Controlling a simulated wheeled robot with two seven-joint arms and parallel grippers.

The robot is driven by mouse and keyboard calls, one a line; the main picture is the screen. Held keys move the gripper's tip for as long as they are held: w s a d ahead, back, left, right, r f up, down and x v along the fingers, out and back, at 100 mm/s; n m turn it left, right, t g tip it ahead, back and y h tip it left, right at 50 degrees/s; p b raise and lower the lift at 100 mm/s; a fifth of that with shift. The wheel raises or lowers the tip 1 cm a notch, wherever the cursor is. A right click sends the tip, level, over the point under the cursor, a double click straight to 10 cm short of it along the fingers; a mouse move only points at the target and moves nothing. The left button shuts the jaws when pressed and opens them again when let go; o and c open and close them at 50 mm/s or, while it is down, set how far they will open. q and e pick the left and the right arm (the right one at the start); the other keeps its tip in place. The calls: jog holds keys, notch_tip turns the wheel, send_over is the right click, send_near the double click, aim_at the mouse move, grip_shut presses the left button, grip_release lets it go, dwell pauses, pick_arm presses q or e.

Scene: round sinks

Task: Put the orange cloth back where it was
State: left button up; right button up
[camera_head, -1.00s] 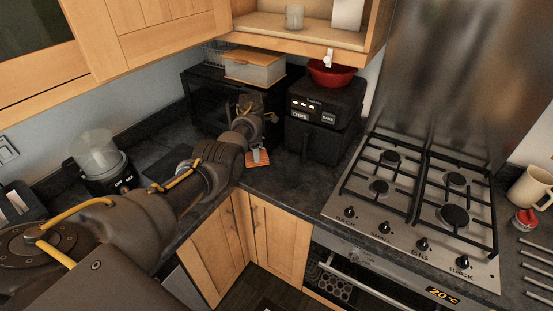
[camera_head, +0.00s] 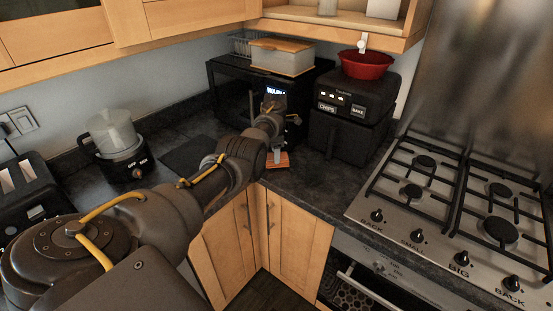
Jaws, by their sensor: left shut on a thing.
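The orange cloth (camera_head: 278,162) is a small flat patch at the counter's corner, in front of the microwave and left of the air fryer. My left arm reaches across from the left, and my left gripper (camera_head: 276,153) is at the cloth, shut on it. The gripper's wrist hides part of the cloth and most of the fingers. I cannot tell whether the cloth touches the counter. My right gripper is not in view.
The black microwave (camera_head: 233,96) carries a bread bin (camera_head: 281,58). The air fryer (camera_head: 345,125) carries a red bowl (camera_head: 366,65). A gas hob (camera_head: 455,200) is at the right. A blender-like appliance (camera_head: 115,146) and a toaster (camera_head: 27,192) stand left. Dark counter right of the cloth (camera_head: 315,180) is clear.

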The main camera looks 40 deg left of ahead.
pick_arm(q)
jog(key=shift+w+a+f, duration=0.1)
jog(key=shift+f, duration=0.55)
jog(key=shift+r, duration=0.3)
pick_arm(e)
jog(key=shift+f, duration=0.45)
pick_arm(q)
jog(key=o, duration=1.3)
jog(key=shift+f, duration=0.2)
jog(key=shift+r, duration=0.15)
jog(key=shift+r, duration=0.3)
notch_tip(320, 180, up, 12)
jog(key=shift+f+b, duration=0.25)
jog(key=shift+b, duration=0.45)
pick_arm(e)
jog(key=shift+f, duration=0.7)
